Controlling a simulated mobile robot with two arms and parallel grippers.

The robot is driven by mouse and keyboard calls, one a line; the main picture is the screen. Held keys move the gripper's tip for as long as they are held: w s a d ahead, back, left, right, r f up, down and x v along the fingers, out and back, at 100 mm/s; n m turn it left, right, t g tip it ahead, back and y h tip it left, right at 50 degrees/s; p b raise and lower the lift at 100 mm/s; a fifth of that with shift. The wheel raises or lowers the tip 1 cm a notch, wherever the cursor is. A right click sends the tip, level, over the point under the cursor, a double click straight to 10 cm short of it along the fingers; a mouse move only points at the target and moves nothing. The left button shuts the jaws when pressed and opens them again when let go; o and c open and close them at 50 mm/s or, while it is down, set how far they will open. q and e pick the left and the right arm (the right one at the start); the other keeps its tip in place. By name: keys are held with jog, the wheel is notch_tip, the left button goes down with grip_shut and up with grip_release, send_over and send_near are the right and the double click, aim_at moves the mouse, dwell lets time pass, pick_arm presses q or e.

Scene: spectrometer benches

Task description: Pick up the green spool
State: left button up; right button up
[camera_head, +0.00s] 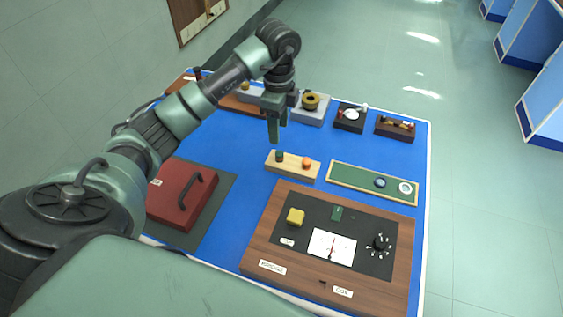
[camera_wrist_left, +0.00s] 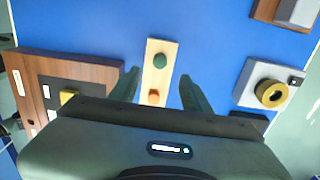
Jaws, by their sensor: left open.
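The green spool (camera_head: 280,155) stands upright on a light wooden block (camera_head: 292,169), beside an orange spool (camera_head: 306,162). In the left wrist view the green spool (camera_wrist_left: 160,60) sits at the far end of the block (camera_wrist_left: 168,48), with the orange one (camera_wrist_left: 153,97) nearer to me. My left gripper (camera_head: 276,140) points down above the block, close to the green spool in the head view. In the wrist view its two fingers (camera_wrist_left: 158,85) are apart, one on each side of the block, with nothing between them gripped. My right gripper is not in view.
A wooden instrument panel (camera_head: 262,240) with a yellow knob and dial stands in front. A green tray (camera_head: 350,179) with two round pieces lies to the right. A red case (camera_head: 170,200) is at left. Several small devices line the back edge. Blue table surface surrounds the block.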

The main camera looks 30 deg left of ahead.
aim_at(279, 153)
pick_arm(q)
notch_tip(279, 153, down, 2)
jog(key=shift+w+f+b, duration=0.1)
jog(key=shift+f+b, duration=0.15)
jog(key=shift+b, duration=0.45)
jog(key=shift+f, duration=0.65)
notch_tip(279, 153, down, 5)
jog(key=shift+f+p, duration=0.2)
jog(key=shift+p, duration=0.75)
jog(key=shift+f, duration=0.5)
grip_shut()
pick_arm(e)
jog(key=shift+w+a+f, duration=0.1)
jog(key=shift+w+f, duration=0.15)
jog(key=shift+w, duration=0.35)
